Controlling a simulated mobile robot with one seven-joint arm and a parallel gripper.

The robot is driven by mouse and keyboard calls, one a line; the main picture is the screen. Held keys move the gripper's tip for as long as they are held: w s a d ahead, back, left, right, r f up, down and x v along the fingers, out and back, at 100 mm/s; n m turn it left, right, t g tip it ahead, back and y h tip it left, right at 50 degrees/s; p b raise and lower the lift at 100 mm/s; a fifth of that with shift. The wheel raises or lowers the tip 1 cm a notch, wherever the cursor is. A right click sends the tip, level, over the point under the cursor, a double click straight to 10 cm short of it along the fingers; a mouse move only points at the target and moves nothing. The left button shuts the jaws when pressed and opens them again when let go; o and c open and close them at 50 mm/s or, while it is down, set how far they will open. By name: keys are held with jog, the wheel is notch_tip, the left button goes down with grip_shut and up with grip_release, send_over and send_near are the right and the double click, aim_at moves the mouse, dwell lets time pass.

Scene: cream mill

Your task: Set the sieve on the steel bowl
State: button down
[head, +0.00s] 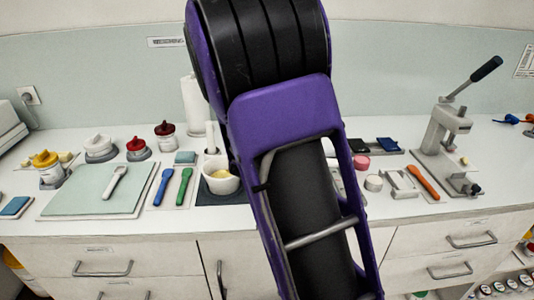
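My purple and black arm fills the middle of the head view and covers the centre of the counter. My gripper is not in view. I cannot make out the sieve or the steel bowl; whatever stands behind my arm is hidden. A white bowl (221,184) with something yellow in it stands on a dark mat (214,197) just left of my arm. It looks white, not steel.
A pale green board (75,204) with a white-handled tool lies at left. Blue and green spatulas (184,182) lie beside it. Lidded jars (166,142) stand behind. A lever press (443,140) stands at right, near an orange-handled tool (425,183). Drawers (100,264) line the front.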

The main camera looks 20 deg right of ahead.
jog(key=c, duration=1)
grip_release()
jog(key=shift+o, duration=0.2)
